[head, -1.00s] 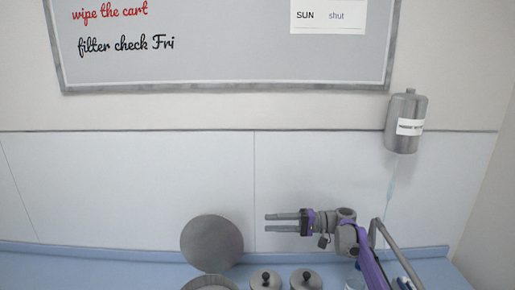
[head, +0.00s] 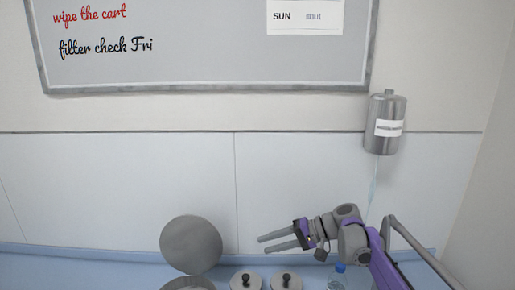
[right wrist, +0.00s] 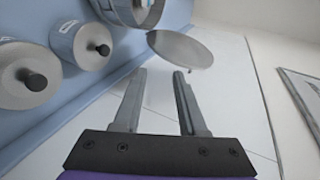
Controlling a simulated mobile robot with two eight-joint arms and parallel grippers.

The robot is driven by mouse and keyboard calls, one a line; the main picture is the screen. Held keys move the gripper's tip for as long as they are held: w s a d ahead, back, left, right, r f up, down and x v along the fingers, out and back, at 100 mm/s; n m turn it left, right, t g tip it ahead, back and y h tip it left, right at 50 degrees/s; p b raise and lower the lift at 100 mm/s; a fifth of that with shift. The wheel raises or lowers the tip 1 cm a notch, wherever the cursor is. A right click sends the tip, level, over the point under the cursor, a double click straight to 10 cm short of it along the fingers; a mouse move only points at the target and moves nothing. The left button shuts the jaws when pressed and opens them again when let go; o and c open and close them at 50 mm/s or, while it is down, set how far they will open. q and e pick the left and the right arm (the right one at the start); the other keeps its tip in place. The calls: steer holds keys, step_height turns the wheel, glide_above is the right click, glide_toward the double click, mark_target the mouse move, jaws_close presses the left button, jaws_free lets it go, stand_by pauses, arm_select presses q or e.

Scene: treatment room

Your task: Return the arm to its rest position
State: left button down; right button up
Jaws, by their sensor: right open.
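My right gripper (head: 264,243) is raised in front of the white wall panels, above the blue counter, with its fingers pointing left in the head view. Its two fingers are apart with nothing between them, and they also show in the right wrist view (right wrist: 160,75). My right arm comes in from the lower right. My left gripper does not show in either view.
A blue-capped bottle (head: 339,269) is beside my arm. A metal dispenser (head: 383,138) hangs on the wall.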

steer(key=s+d+f+t+h, duration=0.1)
steer(key=s+d+f+h, duration=0.3)
steer(key=s, duration=0.6)
steer(key=s+d+f+t+h, duration=0.2)
steer(key=s+d+f+h, duration=0.2)
steer(key=s, duration=0.7)
steer(key=s+d+f+n+t+h, duration=0.1)
steer(key=s+d+f+h, duration=0.4)
steer(key=s, duration=0.5)
step_height(320, 180, down, 2)
steer(key=shift+s+d+f, duration=0.15)
steer(key=shift+d+f, duration=0.1)
steer(key=shift+d, duration=0.3)
